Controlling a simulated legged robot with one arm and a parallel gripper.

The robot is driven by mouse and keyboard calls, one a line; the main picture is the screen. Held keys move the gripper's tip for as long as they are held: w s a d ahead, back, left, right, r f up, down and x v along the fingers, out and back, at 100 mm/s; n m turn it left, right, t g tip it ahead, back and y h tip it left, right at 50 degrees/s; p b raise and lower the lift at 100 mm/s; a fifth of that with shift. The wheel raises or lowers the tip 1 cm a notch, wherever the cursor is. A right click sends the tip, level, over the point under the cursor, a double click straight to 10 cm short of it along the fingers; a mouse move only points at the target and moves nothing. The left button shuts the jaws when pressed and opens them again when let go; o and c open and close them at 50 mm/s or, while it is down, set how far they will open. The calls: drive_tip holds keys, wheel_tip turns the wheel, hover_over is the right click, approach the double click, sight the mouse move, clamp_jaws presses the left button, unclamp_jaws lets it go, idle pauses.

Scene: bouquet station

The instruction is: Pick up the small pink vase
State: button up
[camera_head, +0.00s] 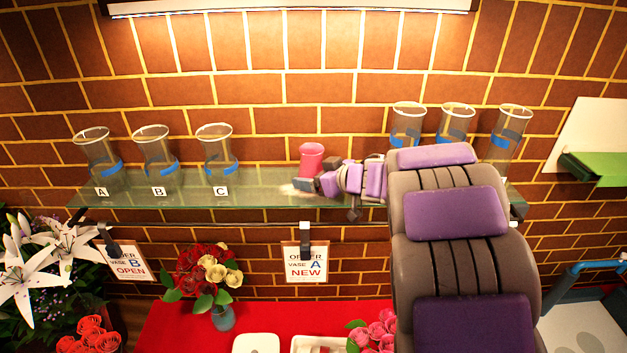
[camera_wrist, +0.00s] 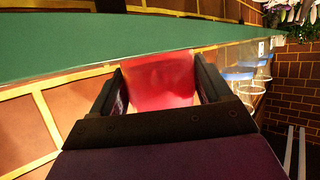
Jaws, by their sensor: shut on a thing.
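The small pink vase (camera_head: 312,157) is on or just above the glass shelf, right of glass vase C, in the head view. My gripper (camera_head: 312,182) reaches it from the right, at its lower part. In the wrist view the vase (camera_wrist: 160,82) fills the space between the two dark fingers of my gripper (camera_wrist: 158,90), which are shut on it. I cannot tell whether its base touches the shelf.
The glass shelf (camera_head: 262,200) bears clear vases A (camera_head: 97,155), B (camera_head: 155,150) and C (camera_head: 217,150) on the left, and three more on the right behind my arm. Below, a red table (camera_head: 165,325) holds a small rose bouquet (camera_head: 205,275). Order cards (camera_head: 306,262) hang under the shelf.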

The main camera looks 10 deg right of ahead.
drive_tip(key=c, duration=0.3)
drive_tip(key=shift+a, duration=0.9)
drive_tip(key=c, duration=0.5)
drive_tip(key=shift+d, duration=0.15)
